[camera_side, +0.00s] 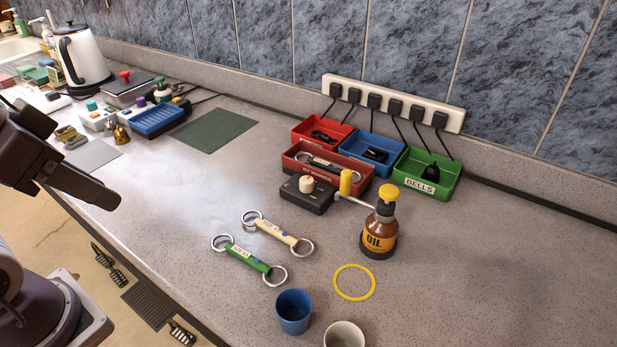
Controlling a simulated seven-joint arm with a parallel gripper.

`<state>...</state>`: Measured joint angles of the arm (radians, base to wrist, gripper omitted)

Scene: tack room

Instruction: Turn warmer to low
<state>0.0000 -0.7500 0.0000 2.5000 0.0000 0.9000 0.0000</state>
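I cannot tell for sure which thing is the warmer. A small black box (306,194) with a cream knob (306,184) on top sits at the middle of the counter, in front of the red tray. A flat dark-topped device (128,92) with a red knob (125,75) stands at the back left, near the kettle. No setting marks can be read on either. My gripper (90,187) is at the left edge, partly cut off, over the counter's front edge and well apart from both. Its fingers are not clear enough to judge.
An oil bottle (378,235) with a yellow-ended side handle stands right of the black box. Red (297,158), blue (392,145) and green (440,190) trays sit below a power strip (450,118). Tagged rings (250,260), a yellow ring (354,296) and cups (294,312) lie nearer. The right counter is clear.

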